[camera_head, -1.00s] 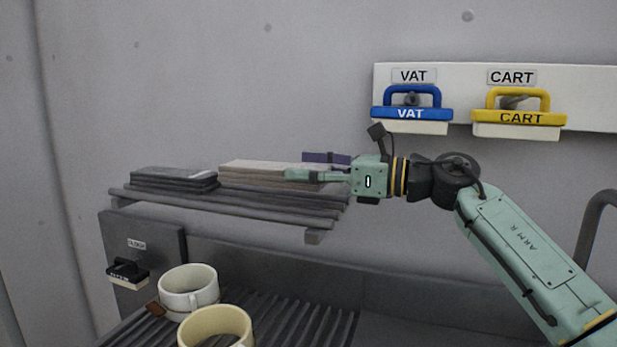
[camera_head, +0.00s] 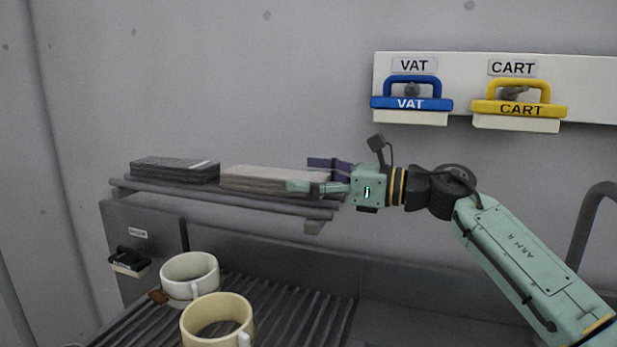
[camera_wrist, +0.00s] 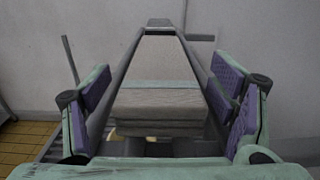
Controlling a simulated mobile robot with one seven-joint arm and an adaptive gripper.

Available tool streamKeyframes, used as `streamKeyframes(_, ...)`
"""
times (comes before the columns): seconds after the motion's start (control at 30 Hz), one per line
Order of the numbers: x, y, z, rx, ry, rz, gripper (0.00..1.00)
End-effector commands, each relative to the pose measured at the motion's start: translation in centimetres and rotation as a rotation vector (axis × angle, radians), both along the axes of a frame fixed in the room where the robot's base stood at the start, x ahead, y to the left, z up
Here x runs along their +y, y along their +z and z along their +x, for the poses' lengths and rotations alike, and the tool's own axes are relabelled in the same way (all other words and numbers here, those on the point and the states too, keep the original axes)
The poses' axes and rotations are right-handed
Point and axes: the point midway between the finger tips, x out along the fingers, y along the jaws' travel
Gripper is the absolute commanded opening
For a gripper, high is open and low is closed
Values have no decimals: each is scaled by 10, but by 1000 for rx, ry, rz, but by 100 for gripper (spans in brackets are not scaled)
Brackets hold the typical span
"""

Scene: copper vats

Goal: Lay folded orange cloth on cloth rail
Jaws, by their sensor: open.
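I see no clearly orange cloth. A folded beige-grey cloth stack (camera_head: 262,178) lies flat across the dark bars of the cloth rail (camera_head: 235,201), near its right end. In the wrist view the cloth stack (camera_wrist: 160,105) runs away from me, with a pale teal stripe across it. My gripper (camera_head: 305,175) is at the right end of this stack. In the wrist view its purple-padded fingers (camera_wrist: 160,88) are open, one on each side of the cloth, with gaps visible. A dark grey folded cloth (camera_head: 175,169) lies at the rail's left end.
A white mug (camera_head: 190,272) and a cream mug (camera_head: 218,315) stand on the ribbed rack (camera_head: 290,310) below. A blue VAT handle (camera_head: 411,103) and a yellow CART handle (camera_head: 519,109) hang on the white wall board. A black handle (camera_head: 130,260) is at lower left.

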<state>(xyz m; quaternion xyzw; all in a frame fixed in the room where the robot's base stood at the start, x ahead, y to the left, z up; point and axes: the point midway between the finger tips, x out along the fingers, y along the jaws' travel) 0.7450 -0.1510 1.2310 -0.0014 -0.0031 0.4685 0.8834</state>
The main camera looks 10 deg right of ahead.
Motion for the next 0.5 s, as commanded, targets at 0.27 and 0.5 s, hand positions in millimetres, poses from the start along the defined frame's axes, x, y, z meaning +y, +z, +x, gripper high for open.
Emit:
streamKeyframes(0.27,0,4,0,1,0,-1,78)
streamKeyframes(0.5,-36,-2,-23,-2,-4,3,78)
